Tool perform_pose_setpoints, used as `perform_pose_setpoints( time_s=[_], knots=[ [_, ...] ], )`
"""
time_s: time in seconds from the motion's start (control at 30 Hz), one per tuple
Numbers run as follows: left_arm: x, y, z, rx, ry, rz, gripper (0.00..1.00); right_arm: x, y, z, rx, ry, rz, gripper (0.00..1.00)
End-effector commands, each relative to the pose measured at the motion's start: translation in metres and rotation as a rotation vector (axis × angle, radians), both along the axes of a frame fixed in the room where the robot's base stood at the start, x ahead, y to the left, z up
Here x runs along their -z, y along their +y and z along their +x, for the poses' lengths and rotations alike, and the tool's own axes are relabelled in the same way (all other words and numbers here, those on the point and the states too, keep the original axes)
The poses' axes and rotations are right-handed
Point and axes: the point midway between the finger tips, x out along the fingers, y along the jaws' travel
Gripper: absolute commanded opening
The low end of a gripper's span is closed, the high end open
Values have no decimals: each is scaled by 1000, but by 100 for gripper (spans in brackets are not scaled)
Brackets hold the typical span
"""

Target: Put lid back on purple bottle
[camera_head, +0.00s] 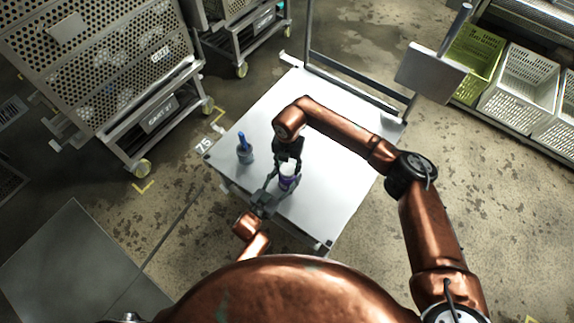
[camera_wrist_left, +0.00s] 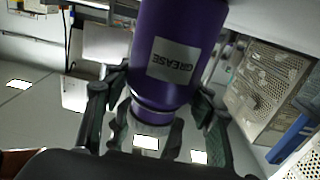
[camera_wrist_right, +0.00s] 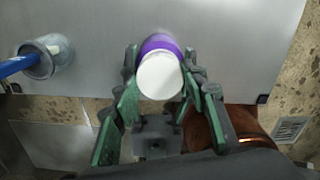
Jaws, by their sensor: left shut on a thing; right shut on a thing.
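The purple bottle (camera_head: 287,184) stands on the white table, and its "GREASE" label shows inverted in the left wrist view (camera_wrist_left: 175,62). My left gripper (camera_head: 275,187) reaches it from the near side and is shut on it. The white lid (camera_head: 288,168) is at the bottle's top end; in the right wrist view the lid (camera_wrist_right: 160,76) lies between the fingers, with purple bottle showing behind its edge. My right gripper (camera_wrist_right: 160,85) is shut on the lid from above. I cannot tell whether the lid is seated or just held over the neck.
A grey cup (camera_head: 245,157) with a blue-handled tool (camera_head: 241,139) stands left of the bottle. The table (camera_head: 325,205) is otherwise clear, with a metal frame at its back. Perforated carts (camera_head: 95,65) stand at the left, crates (camera_head: 505,82) at the right.

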Motion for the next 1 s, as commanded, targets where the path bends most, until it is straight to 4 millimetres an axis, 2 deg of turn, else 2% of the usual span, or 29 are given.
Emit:
perform_pose_setpoints(
  time_s=[0.57,0.6,0.67,0.77,1.0],
  knots=[
    [0,0,0,0,1,0,8,11,0,0,-1,1,-1,30],
    [0,0,0,0,1,0,0,11,0,0,0,0,0,30],
    [0,0,0,0,1,0,0,11,0,0,14,0,0,30],
    [0,0,0,0,1,0,0,11,0,0,103,0,0,30],
    [0,0,0,0,1,0,0,11,1,0,568,0,1,30]
  ],
)
